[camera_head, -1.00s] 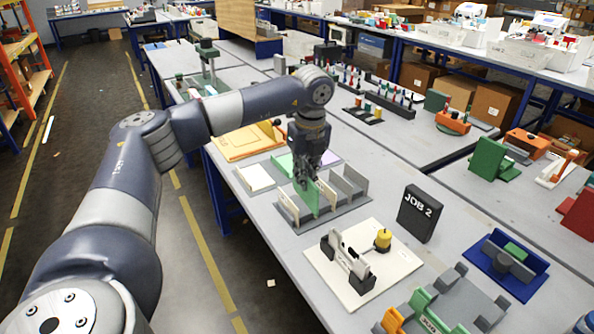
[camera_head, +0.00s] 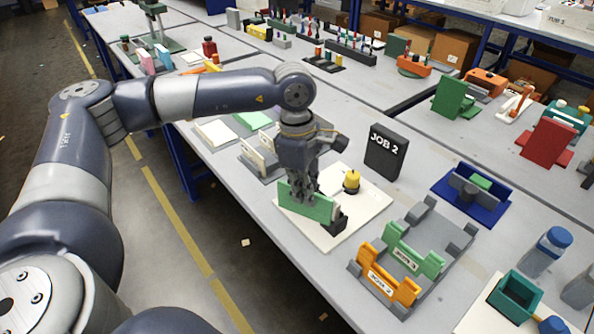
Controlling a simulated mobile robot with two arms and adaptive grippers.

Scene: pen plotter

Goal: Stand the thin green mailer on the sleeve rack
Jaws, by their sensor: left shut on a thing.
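My left gripper (camera_head: 302,191) is shut on the thin green mailer (camera_head: 319,210) and holds it upright on its long edge. The mailer is over a white board (camera_head: 350,232) and in front of a small stand on it. Only the stand's black end (camera_head: 336,225) shows, so I cannot tell whether the mailer touches it. A grey rack with cream upright dividers (camera_head: 252,158) is behind my gripper and partly hidden by it. I cannot tell for sure which of these is the sleeve rack. My right gripper is not in view.
A yellow knob (camera_head: 351,181) stands on the white board close to the mailer. A black JOB 2 sign (camera_head: 385,152) is behind it. A grey fixture (camera_head: 428,238) with orange and green holders is to the right. The table's front edge runs close by.

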